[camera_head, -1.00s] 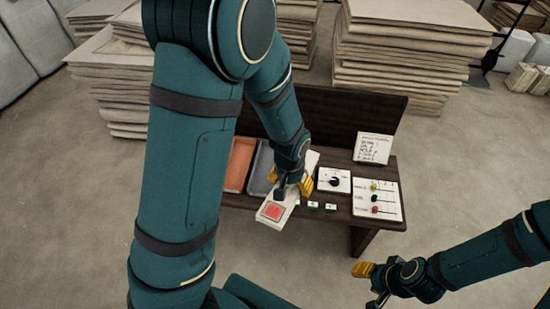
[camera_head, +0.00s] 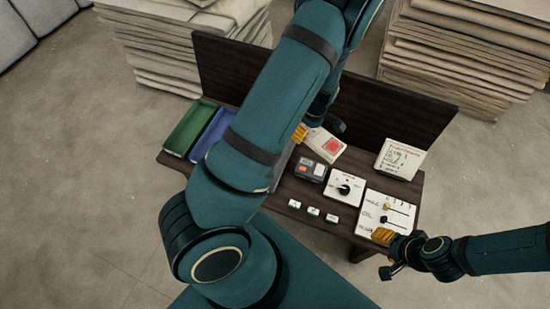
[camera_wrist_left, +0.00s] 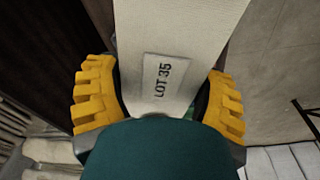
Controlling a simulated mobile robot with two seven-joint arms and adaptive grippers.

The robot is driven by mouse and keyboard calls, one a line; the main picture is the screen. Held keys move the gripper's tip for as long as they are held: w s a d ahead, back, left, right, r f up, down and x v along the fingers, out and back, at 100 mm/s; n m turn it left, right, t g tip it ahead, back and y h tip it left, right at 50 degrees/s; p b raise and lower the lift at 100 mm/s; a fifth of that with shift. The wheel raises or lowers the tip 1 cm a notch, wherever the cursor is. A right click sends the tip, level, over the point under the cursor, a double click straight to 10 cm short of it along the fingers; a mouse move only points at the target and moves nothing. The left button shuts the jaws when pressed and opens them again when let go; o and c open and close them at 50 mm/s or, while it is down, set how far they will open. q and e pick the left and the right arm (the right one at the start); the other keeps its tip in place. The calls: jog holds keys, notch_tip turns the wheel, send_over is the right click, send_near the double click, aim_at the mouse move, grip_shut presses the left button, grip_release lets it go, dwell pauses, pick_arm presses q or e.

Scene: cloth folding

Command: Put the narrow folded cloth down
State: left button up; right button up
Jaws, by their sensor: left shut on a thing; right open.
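The narrow folded cloth (camera_head: 318,145) is off-white with a red patch, in the head view near the bench's dark back panel. In the left wrist view the cloth (camera_wrist_left: 180,30) runs between the yellow fingers and bears a label (camera_wrist_left: 163,84) reading "LOT 35". My left gripper (camera_wrist_left: 161,105) is shut on it; in the head view this gripper (camera_head: 318,130) is partly hidden by my arm. I cannot tell whether the cloth touches the bench. My right gripper (camera_head: 384,254) is open and empty by the bench's right front edge.
A dark button box (camera_head: 311,170), dial panel (camera_head: 346,187), slider panel (camera_head: 385,213) and upright sign (camera_head: 400,158) occupy the right. Small blocks (camera_head: 313,211) line the front edge.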

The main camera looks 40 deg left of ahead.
pick_arm(q)
jog(key=a+f+n, duration=0.4)
jog(key=f+n, duration=0.2)
jog(key=n, duration=0.1)
jog(key=s+a+f+n+g+h, duration=0.1)
jog(key=a+f+n, duration=0.2)
jog(key=f+n, duration=0.4)
jog(key=s+a+f+n, duration=0.1)
jog(key=a+f+n, duration=0.3)
jog(key=f+n, duration=0.3)
jog(key=shift+s+a+f+n+h, duration=0.25)
jog(key=shift+a+n+h, duration=0.15)
jog(key=shift+n, duration=0.2)
jog(key=shift+w+f+b, duration=0.1)
jog(key=shift+f+b, duration=0.45)
jog(key=shift+f, duration=1.8)
jog(key=shift+f+b, duration=0.3)
jog(key=shift+b, duration=0.2)
jog(key=shift+d+f+b, duration=0.1)
jog(key=shift+f+b, duration=0.1)
jog(key=shift+b, duration=0.1)
